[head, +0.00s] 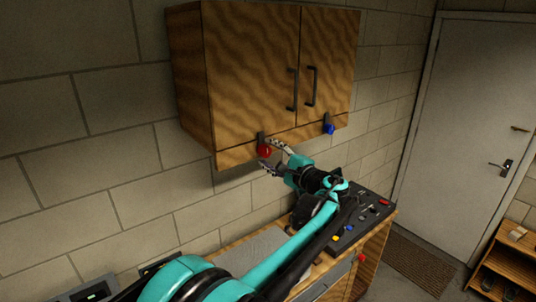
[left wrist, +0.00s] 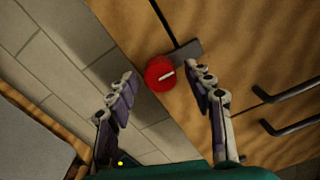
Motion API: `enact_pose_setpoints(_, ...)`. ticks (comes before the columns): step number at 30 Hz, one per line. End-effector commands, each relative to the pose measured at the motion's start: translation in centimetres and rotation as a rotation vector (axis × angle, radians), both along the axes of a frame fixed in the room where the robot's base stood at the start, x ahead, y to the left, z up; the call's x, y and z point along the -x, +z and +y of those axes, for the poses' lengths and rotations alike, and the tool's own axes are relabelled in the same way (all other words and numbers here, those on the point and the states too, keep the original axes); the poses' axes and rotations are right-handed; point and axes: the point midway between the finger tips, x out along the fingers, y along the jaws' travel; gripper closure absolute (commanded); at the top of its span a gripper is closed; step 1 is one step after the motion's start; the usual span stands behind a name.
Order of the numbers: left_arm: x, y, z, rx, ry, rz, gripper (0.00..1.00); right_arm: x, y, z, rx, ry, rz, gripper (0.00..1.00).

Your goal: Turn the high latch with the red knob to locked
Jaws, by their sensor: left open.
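The high latch's red knob (head: 264,151) sits at the lower edge of the wooden wall cabinet (head: 250,70), on a dark bar that runs upward in the head view. In the left wrist view the red knob (left wrist: 160,73) has a pale line on its face, and a dark bar (left wrist: 187,53) extends from it across the seam. My left gripper (head: 272,155) is open at the knob. In the left wrist view its fingers (left wrist: 163,88) stand on either side of the knob, apart from it. My right gripper is not in view.
A blue knob (head: 329,129) is on the cabinet to the right. Two dark handles (head: 311,87) are on the cabinet doors. Below is a wooden workbench (head: 370,262) with a dark panel of small coloured parts (head: 360,218). A grey door (head: 468,120) is at the right.

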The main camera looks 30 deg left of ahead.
Motion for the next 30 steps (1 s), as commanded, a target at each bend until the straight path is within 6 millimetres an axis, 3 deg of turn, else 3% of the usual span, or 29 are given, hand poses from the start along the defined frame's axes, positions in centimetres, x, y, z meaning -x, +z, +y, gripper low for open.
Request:
enact_pose_setpoints(9, 2.5, 0.0, -6.3, 0.000, -0.004, 0.000, 0.48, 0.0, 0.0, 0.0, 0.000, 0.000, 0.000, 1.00)
enact_pose_setpoints(15, 3.7, -0.1, -9.2, 0.000, -0.003, 0.000, 0.48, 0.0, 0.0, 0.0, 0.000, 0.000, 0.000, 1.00)
enact_pose_setpoints(21, 4.2, -0.1, -10.2, 0.000, 0.000, 0.000, 0.48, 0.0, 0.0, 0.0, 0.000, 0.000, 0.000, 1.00)
enact_pose_setpoints(30, 4.2, 0.0, -10.2, 0.000, 0.000, 0.000, 0.48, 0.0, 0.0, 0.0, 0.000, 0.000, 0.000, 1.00)
